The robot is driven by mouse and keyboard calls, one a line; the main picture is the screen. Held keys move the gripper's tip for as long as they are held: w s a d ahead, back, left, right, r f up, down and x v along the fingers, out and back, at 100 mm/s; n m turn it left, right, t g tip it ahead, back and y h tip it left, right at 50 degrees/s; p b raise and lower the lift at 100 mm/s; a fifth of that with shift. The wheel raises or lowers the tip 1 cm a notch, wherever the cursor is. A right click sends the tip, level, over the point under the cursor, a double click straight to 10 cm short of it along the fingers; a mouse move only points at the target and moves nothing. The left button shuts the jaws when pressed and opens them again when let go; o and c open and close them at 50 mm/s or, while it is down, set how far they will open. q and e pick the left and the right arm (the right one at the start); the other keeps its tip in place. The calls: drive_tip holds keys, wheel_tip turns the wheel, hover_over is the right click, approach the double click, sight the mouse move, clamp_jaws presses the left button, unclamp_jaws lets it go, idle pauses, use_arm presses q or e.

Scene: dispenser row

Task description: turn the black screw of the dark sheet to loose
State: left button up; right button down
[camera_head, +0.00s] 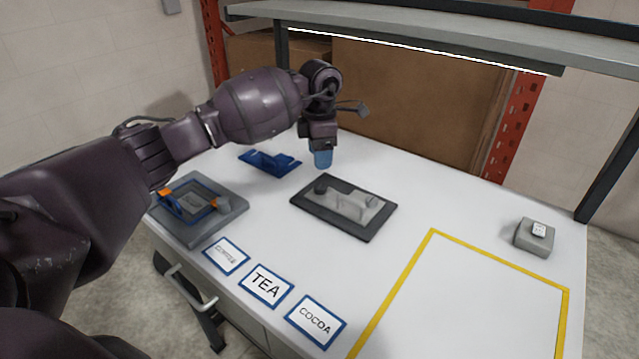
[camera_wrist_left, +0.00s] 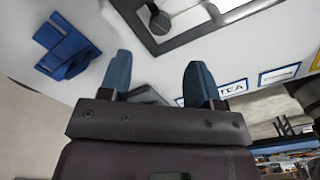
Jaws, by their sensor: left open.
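The dark sheet (camera_head: 376,226) lies flat on the white table near its middle. A black screw (camera_head: 321,187) with a round head stands at its left part, and a grey translucent piece (camera_head: 352,204) lies beside it on the sheet. My left gripper (camera_head: 322,159) is just behind and above the sheet, pointing down, with blue fingertips. In the left wrist view its fingers (camera_wrist_left: 158,80) are apart with nothing between them. There the black screw (camera_wrist_left: 159,22) shows beyond the fingertips, apart from them, inside the dark border of the sheet (camera_wrist_left: 200,34). My right gripper is not in view.
A blue holder (camera_head: 270,163) lies left of the gripper. A grey plate with a blue frame and orange parts (camera_head: 236,213) is at left. COFFEE, TEA (camera_head: 267,285) and COCOA (camera_head: 315,321) labels line the front. A yellow outline (camera_head: 500,262) and grey box (camera_head: 534,239) are right. A shelf (camera_head: 430,28) hangs behind.

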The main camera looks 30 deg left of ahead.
sight(320, 186)
use_arm(q)
wheel_tip(320, 186, down, 9)
drive_tip(key=shift+r, duration=0.15)
idle(0.4)
drive_tip(key=c, duration=0.9)
drive_tip(key=shift+c, duration=0.2)
